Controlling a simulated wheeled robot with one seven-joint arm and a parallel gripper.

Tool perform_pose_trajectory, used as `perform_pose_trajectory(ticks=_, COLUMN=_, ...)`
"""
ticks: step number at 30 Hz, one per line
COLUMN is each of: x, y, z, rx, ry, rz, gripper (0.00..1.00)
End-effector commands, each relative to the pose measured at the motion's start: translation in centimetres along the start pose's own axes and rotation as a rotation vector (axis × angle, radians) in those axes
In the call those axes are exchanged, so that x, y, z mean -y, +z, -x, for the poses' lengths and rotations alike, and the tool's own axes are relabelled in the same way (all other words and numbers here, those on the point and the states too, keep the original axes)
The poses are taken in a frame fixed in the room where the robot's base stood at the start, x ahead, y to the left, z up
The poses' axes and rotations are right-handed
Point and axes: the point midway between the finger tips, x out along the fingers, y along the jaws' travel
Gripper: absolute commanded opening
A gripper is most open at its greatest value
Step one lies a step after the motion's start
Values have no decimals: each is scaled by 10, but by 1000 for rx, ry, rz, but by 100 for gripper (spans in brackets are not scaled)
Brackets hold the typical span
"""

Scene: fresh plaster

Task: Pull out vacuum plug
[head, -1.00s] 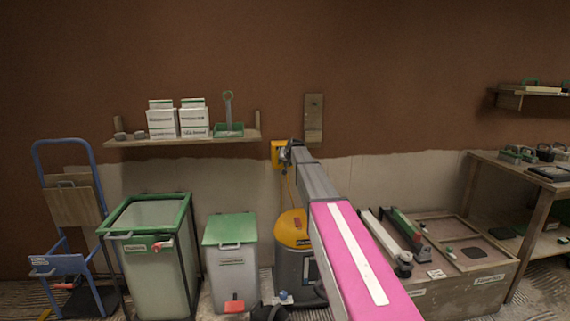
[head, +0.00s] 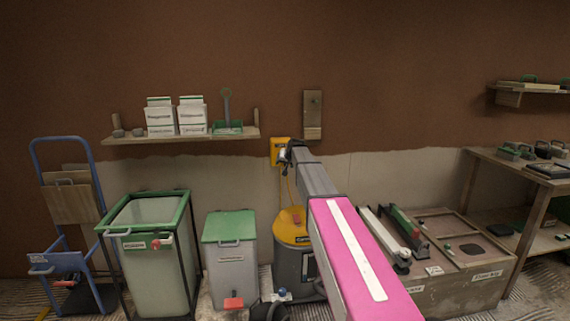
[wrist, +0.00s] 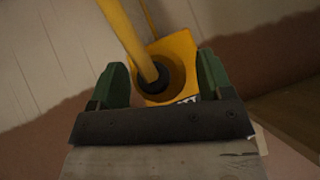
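The yellow wall socket box (head: 278,152) is on the wall in the middle of the head view, with my gripper (head: 287,153) right at it. In the wrist view the yellow box (wrist: 182,60) lies ahead, between and beyond the two green fingers of my gripper (wrist: 163,80). A round dark plug end (wrist: 154,82) sits at the box's opening, and a thick yellow cable (wrist: 128,35) runs from it to the upper left. The fingers stand apart either side of the plug, with visible gaps; I see no contact. The yellow-and-grey vacuum (head: 291,228) stands below, partly behind my arm.
A shelf (head: 180,139) with boxes hangs to the left. A green-framed bin (head: 152,255), a green-lidded bin (head: 230,228) and a blue hand truck (head: 68,140) stand below it. A wooden crate (head: 460,288) and a workbench (head: 480,172) are at the right.

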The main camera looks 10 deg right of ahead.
Motion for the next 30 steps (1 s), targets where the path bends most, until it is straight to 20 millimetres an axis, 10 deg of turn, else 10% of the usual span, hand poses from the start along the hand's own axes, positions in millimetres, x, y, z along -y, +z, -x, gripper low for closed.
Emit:
perform_pose_trajectory(ticks=13, x=0, y=0, z=14, rx=-3, ry=0, rz=0, gripper=73)
perform_pose_trajectory(ticks=30, x=0, y=1, z=104, rx=-1, ry=0, rz=0, gripper=73)
